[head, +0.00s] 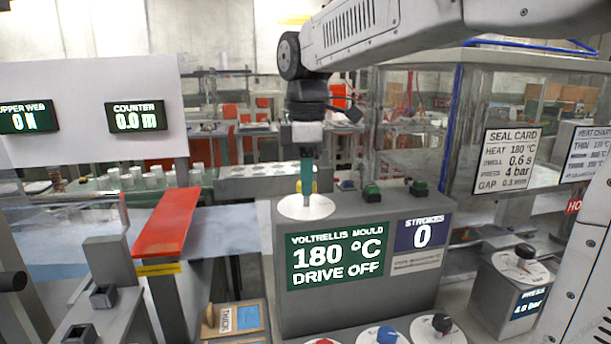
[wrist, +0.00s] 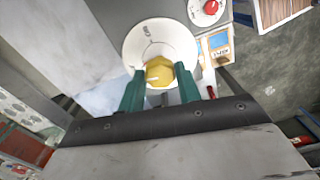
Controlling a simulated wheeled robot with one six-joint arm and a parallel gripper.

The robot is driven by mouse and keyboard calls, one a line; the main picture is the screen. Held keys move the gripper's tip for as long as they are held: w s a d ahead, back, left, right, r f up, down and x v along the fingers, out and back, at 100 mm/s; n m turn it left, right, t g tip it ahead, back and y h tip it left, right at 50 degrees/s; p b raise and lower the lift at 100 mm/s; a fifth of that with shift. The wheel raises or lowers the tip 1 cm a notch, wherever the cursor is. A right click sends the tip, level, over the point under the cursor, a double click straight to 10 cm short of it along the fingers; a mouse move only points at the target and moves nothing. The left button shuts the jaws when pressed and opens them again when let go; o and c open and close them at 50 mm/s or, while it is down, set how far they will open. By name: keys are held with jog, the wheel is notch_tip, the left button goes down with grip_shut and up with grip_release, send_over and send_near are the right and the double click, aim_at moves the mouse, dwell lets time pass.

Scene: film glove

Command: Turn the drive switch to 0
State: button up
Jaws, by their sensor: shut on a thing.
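The drive switch is a yellow knob (wrist: 158,72) on a round white dial (wrist: 148,40), seen from above in the wrist view. The dial also shows in the head view (head: 290,208), on top of the grey mould housing (head: 425,285). My gripper (wrist: 159,82) points down onto the dial, with its green fingers on either side of the knob, shut on it. In the head view my gripper (head: 307,180) hides most of the knob. Dial marks are too small to read. The green display (head: 335,258) reads "VOLTRELLIS MOULD 180 °C DRIVE OFF".
Red, blue and black knobs (head: 387,336) sit low in front. A red flap (head: 165,222) is at left, a press dial box (head: 515,285) at right.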

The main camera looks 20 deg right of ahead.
jog(key=shift+n, duration=0.9)
jog(key=shift+r, duration=0.1)
jog(key=o, duration=1)
jog(key=shift+c, duration=0.2)
notch_tip(320, 180, up, 8)
jog(key=shift+f, duration=0.15)
